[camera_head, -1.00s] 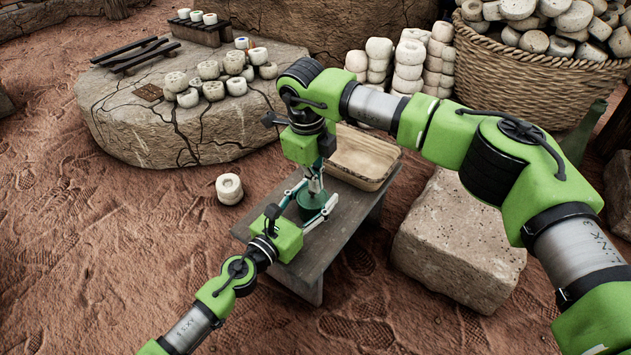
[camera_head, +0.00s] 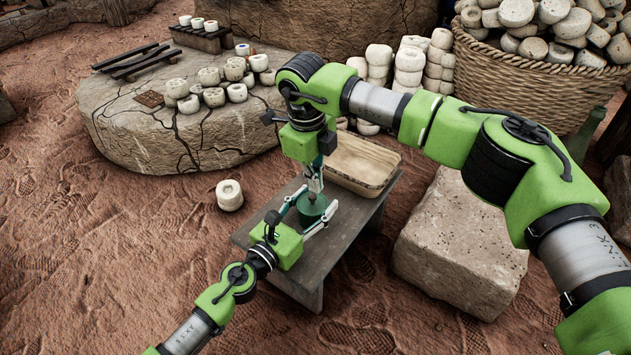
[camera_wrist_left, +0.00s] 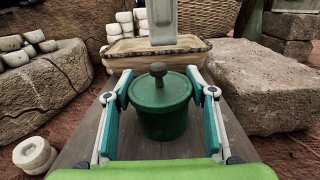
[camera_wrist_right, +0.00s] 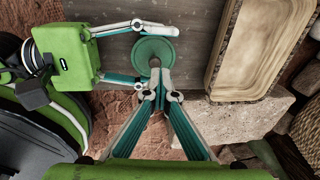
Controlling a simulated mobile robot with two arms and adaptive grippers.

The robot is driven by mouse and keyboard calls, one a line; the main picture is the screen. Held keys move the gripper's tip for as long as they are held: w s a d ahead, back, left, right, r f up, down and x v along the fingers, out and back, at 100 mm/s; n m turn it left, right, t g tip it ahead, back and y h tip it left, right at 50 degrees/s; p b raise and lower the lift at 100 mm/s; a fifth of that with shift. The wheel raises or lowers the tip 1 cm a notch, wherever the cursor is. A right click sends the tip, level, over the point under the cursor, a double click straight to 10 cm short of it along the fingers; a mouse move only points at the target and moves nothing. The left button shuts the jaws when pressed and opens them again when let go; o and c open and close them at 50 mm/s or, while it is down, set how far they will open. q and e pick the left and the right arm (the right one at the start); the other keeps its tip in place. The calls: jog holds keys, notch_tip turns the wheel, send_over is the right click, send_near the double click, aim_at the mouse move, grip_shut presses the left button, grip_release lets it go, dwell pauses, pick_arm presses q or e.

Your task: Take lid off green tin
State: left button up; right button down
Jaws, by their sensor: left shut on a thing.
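The green tin (camera_wrist_left: 162,120) stands upright on a low wooden bench (camera_head: 325,245). Its round lid (camera_wrist_left: 160,92) is on it, with a dark knob (camera_wrist_left: 158,69) in the middle. My left gripper (camera_wrist_left: 160,110) comes in low from the side, shut on the tin's body with a finger on each side. It also shows in the head view (camera_head: 312,212). My right gripper (camera_wrist_right: 156,82) points down over the lid, its fingertips close together by the knob. In the left wrist view a gap shows between its tip (camera_wrist_left: 162,25) and the knob. Whether its fingers are fully shut is unclear.
A wooden tray (camera_head: 362,163) sits on the bench behind the tin. A stone block (camera_head: 460,245) stands to the right. A flat rock (camera_head: 150,125) with several clay pieces is at the back left. A single clay ring (camera_head: 229,194) lies on the ground left of the bench.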

aim_at(315, 197)
jog(key=shift+r, duration=2)
pick_arm(q)
jog(key=o, duration=1.7)
jog(key=v, duration=1.2)
jog(key=shift+r, duration=0.1)
